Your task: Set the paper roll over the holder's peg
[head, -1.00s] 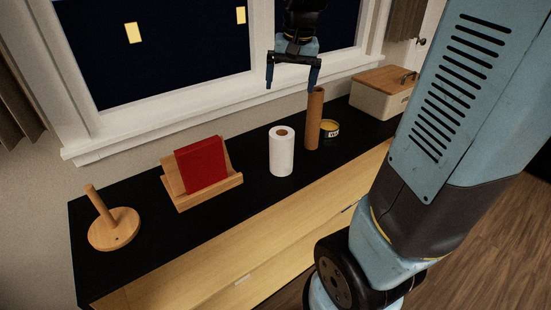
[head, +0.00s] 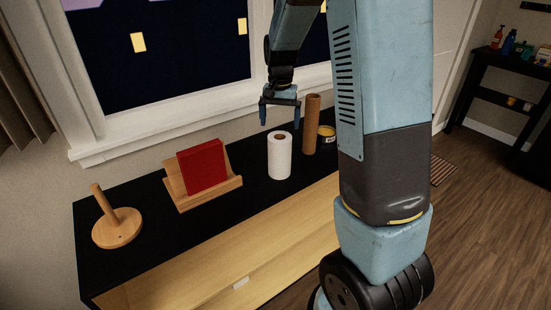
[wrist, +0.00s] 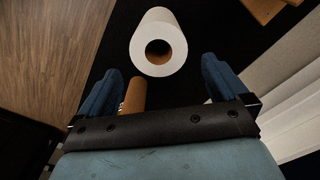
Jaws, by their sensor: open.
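The white paper roll (head: 280,158) stands upright on the black counter, its brown core opening facing up. It also shows in the wrist view (wrist: 158,45), just beyond the fingertips. The holder (head: 117,228), a round wooden base with a wooden peg (head: 101,202), stands at the counter's left end. The peg is bare. My gripper (head: 281,117) is open and empty, pointing down, above and just behind the paper roll. In the wrist view its two blue fingers (wrist: 162,85) are wide apart, and nothing is between their tips.
A tall brown cardboard tube (head: 311,125) stands right of the roll, close to my gripper; it also shows in the wrist view (wrist: 134,95). A tin (head: 326,136) is beside it. A wooden stand (head: 210,190) with a red book (head: 202,166) sits between roll and holder. The window is behind.

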